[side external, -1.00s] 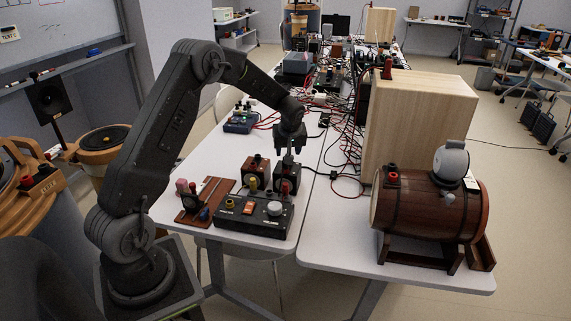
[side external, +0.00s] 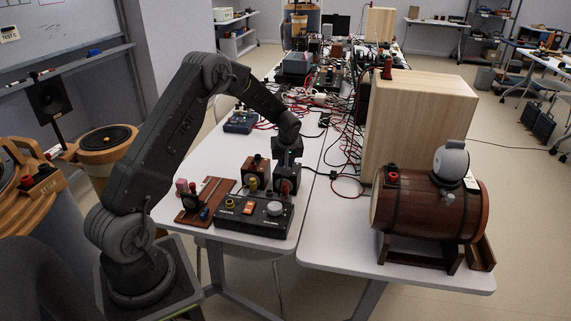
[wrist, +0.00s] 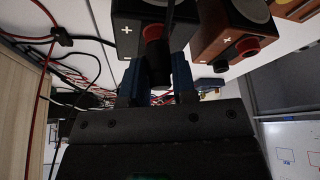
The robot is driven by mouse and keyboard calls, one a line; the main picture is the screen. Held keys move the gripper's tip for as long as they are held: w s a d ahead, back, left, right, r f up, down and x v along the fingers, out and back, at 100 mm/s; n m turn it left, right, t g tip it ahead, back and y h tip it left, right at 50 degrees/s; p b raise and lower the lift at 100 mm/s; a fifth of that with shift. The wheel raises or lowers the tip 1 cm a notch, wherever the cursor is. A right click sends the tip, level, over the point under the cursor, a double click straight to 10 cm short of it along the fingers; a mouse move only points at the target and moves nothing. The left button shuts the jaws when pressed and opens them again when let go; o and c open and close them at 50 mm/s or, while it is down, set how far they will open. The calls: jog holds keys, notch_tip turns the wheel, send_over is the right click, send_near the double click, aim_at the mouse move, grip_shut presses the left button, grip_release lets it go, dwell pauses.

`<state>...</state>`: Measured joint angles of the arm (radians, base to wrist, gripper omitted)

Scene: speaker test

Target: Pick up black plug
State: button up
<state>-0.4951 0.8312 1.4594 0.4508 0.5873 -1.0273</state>
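A black plug (wrist: 156,48) stands at the red-ringed socket of a dark wooden box (wrist: 126,22) in the wrist view. The box also shows in the side view (side external: 294,180), under my gripper (side external: 287,166). My gripper's two blue-padded fingers (wrist: 161,76) are apart, and the plug lies in line with the gap between them. I see no clear contact between the fingers and the plug. In the side view the plug is too small and dark to make out.
A second wooden box (side external: 256,170) stands close to the left. A black control panel (side external: 255,213) with knobs lies in front, beside a brown board (side external: 203,203). A barrel speaker (side external: 430,210) and a tall wooden cabinet (side external: 418,125) stand at right. Tangled cables lie behind.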

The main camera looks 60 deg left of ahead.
jog(key=c, duration=0.4)
jog(key=shift+r, duration=0.1)
jog(key=shift+c, duration=0.2)
jog(key=shift+r, duration=0.45)
notch_tip(320, 180, up, 3)
jog(key=shift+f, duration=0.1)
jog(key=s+a+r, duration=0.6)
jog(key=s+r, duration=0.1)
jog(key=s, duration=0.2)
jog(key=w+d+f+m+t, duration=0.2)
jog(key=w+m, duration=0.3)
jog(key=w, duration=0.8)
jog(key=shift+h, duration=0.4)
jog(key=shift+s+d+f, duration=0.1)
jog(key=shift+f, duration=3.3)
